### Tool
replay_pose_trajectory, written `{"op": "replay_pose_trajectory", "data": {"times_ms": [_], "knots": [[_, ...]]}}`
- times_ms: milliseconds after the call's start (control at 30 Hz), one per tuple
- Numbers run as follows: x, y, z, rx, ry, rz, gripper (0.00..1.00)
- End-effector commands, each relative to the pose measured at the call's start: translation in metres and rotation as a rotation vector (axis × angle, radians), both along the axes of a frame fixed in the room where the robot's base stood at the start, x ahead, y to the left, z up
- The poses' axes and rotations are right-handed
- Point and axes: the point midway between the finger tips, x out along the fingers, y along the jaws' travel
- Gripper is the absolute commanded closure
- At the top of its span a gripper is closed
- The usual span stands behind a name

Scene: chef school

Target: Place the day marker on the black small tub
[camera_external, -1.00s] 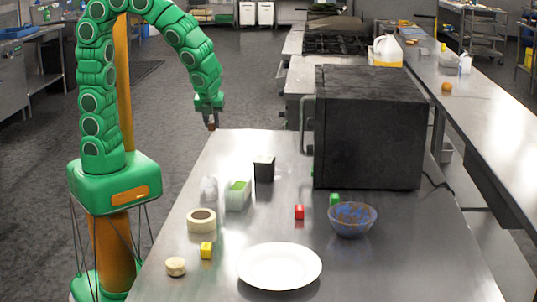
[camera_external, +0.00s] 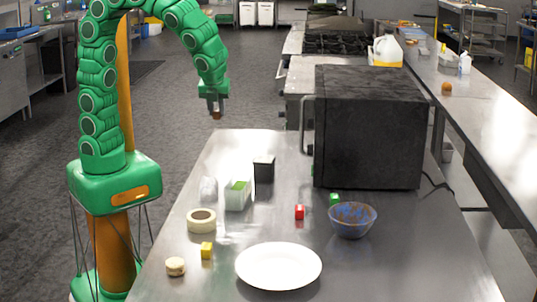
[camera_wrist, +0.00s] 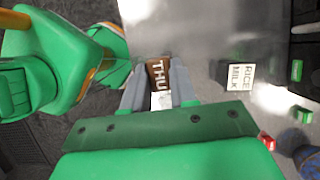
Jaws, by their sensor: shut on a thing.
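My gripper (camera_external: 215,106) is shut on the day marker (camera_external: 216,115), a small brown piece. In the wrist view the marker (camera_wrist: 158,76) shows the white letters THU between my fingers (camera_wrist: 160,90). The gripper is in the air beyond the table's far left end. The black small tub (camera_external: 264,170) stands upright on the table, lower in the outside picture and to the right of my gripper. Nothing shows on its top. In the wrist view a label reading RICE MILK (camera_wrist: 240,77) lies right of my fingers; its dark edge suggests the tub.
A white container with green contents (camera_external: 238,196) stands close to the tub. A large black oven (camera_external: 368,130) stands to the right. A tape roll (camera_external: 201,221), yellow cube (camera_external: 207,250), red cube (camera_external: 299,212), bowl (camera_external: 352,222) and white plate (camera_external: 279,266) lie nearer the camera.

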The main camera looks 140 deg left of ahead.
Motion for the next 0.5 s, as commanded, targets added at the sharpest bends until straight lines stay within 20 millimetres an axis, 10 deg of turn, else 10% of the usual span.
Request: {"op": "replay_pose_trajectory", "data": {"times_ms": [500], "knots": [[0.049,-0.002,0.015,-0.008,-0.001,0.006,1.00]]}}
